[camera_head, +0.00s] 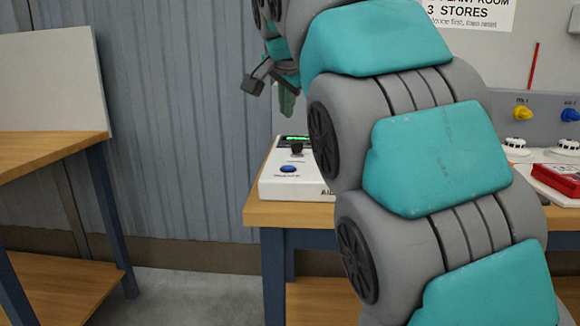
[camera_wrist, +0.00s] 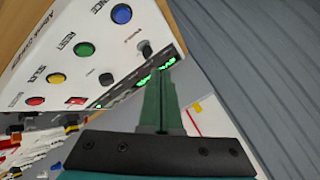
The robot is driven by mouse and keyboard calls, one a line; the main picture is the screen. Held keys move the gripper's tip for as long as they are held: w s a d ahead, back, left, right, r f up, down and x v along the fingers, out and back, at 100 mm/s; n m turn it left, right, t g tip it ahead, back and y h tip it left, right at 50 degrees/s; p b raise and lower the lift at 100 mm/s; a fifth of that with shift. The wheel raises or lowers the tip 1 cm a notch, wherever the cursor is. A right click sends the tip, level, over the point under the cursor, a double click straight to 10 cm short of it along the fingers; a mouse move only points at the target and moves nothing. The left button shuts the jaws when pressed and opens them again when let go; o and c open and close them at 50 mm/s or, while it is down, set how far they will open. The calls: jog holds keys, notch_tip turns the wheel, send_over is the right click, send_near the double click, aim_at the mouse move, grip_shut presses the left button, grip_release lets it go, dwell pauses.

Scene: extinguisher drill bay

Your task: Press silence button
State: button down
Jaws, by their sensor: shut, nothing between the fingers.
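The silence button is a round blue button (camera_head: 288,169) at the front left of a white panel box (camera_head: 290,186) on the bench in the head view. In the wrist view the blue button (camera_wrist: 121,13) is at the top, beside a partly cut-off label ending in "NCE". My gripper (camera_head: 287,103) is above the box in the head view, apart from the button. In the wrist view its green fingers (camera_wrist: 163,78) are together and empty, seen over the edge of the panel with the green display. My arm hides the box's right part in the head view.
The wrist view shows green (camera_wrist: 84,48), yellow (camera_wrist: 55,78) and red (camera_wrist: 34,101) buttons in line with the blue one. Black knobs (camera_wrist: 144,48) lie between them and the display. A red object (camera_head: 558,179) is on the bench's right. Corrugated wall (camera_head: 190,120) stands behind.

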aim_at(287, 169)
jog(key=shift+f, duration=0.15)
notch_tip(287, 169, down, 9)
jog(key=b, duration=0.4)
jog(key=shift+r+b, duration=0.2)
jog(key=shift+b, duration=0.15)
jog(key=shift+f, duration=0.1)
dwell(1.8)
jog(key=shift+f, duration=0.3)
jog(key=shift+f+b, duration=0.5)
jog(key=shift+b, duration=0.05)
dwell(0.6)
jog(key=shift+r, duration=0.1)
jog(key=shift+r+p, duration=0.55)
jog(key=shift+r, duration=0.25)
jog(key=shift+r, duration=0.1)
